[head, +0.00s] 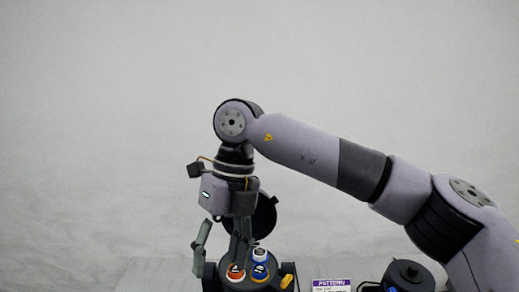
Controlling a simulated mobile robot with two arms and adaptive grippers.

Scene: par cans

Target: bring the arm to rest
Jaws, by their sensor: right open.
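My right arm comes in from the right, bends at a high elbow and points down. Its gripper (219,262) is open, with its fingers spread above and beside a dark round can (266,284). The left finger hangs at the can's left side, and the other finger is over its top by the colored knobs. I cannot tell whether either finger touches the can. My left gripper is not in view.
The can carries an orange knob (235,273), a blue knob (260,272) and a white knob (261,254). A sign reading PATTERN (331,284) stands to the right, beside another dark can (408,276). The pale surface (150,275) at left is clear.

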